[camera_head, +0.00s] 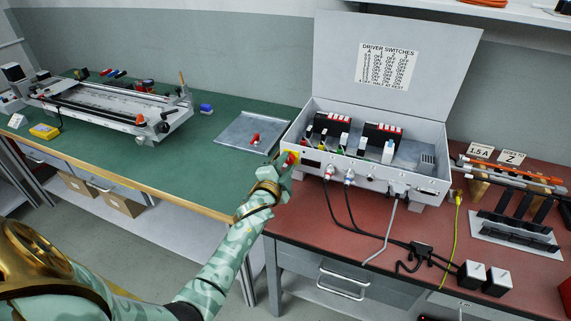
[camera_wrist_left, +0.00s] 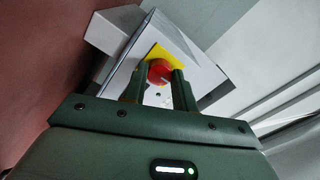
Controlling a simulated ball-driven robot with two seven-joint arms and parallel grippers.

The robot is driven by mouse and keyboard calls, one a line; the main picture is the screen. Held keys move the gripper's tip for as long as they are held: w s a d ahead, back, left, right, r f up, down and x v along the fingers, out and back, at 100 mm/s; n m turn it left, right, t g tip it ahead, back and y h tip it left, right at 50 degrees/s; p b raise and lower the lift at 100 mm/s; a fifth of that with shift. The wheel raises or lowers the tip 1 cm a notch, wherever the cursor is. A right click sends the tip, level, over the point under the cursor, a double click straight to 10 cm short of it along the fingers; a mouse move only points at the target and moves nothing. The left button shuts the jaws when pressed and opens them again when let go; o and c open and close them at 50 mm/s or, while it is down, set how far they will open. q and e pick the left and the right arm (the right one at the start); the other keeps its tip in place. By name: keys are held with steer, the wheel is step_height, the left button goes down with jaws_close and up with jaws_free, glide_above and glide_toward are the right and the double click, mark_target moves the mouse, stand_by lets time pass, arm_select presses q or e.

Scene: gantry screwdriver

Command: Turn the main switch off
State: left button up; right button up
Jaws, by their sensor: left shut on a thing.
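The main switch is a red knob on a yellow plate at the left end of the grey control box (camera_head: 375,182). In the left wrist view the red knob (camera_wrist_left: 159,71) sits between my two fingers, with the yellow plate (camera_wrist_left: 172,58) behind it. My left gripper (camera_head: 284,168) is at the box's left end and shut on the red knob; it also shows in the left wrist view (camera_wrist_left: 160,84). The fingers hide part of the knob in the head view, and its exact turn angle is hard to tell. My right gripper is not in view.
The box lid (camera_head: 395,65) stands open with a driver switches label. Cables (camera_head: 345,222) hang from the box front onto the red bench top. A metal plate (camera_head: 252,133) lies on the green mat to the left. A gantry (camera_head: 110,100) stands at far left.

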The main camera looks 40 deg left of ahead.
arm_select(q)
steer(key=shift+f, duration=0.15)
steer(key=o, duration=1)
steer(key=shift+c, duration=0.2)
steer(key=shift+s, duration=0.1)
